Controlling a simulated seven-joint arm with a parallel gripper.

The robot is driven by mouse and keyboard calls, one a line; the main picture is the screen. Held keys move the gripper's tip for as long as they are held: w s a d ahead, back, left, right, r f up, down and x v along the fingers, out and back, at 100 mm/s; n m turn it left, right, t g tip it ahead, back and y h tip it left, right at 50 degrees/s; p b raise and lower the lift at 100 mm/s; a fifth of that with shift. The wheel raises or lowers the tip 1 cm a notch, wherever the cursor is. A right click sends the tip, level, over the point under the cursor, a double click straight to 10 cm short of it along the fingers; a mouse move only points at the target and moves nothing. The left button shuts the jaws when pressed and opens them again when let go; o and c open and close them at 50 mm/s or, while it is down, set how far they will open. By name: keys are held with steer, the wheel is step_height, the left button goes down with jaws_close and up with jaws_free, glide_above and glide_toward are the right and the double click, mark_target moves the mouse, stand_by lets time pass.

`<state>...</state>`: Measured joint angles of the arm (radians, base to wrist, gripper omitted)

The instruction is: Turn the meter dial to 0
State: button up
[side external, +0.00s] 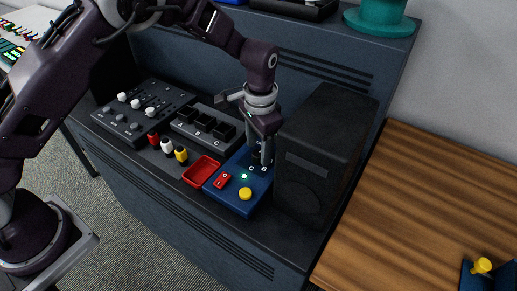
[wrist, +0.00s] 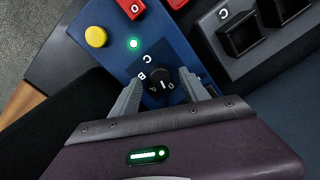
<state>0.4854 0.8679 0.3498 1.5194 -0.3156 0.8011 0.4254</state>
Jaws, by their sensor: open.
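The meter is a blue box (side external: 237,204) with a yellow button, a red switch and a lit green light; it also shows in the wrist view (wrist: 108,54). Its black dial (wrist: 161,83) sits near the box's far end with white marks around it, including A, B, C and 0. A white line shows on the dial. My gripper (wrist: 165,92) is open, with one finger on each side of the dial. I cannot tell whether the fingers touch it. In the side view my gripper (side external: 262,158) points down over the box and mostly hides the dial.
A black speaker (side external: 325,155) stands close on the right of the box. A red tray (side external: 201,170) lies to its left, with a row of black sockets (side external: 207,125) behind. Red, white and yellow plugs (side external: 167,146) and a slider panel (side external: 142,112) are farther left.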

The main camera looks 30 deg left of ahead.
steer(key=shift+f, duration=0.65)
jaws_close()
steer(key=n, duration=0.3)
jaws_free()
step_height(320, 180, up, 7)
steer(key=shift+d+r, duration=0.1)
steer(key=shift+d, duration=0.05)
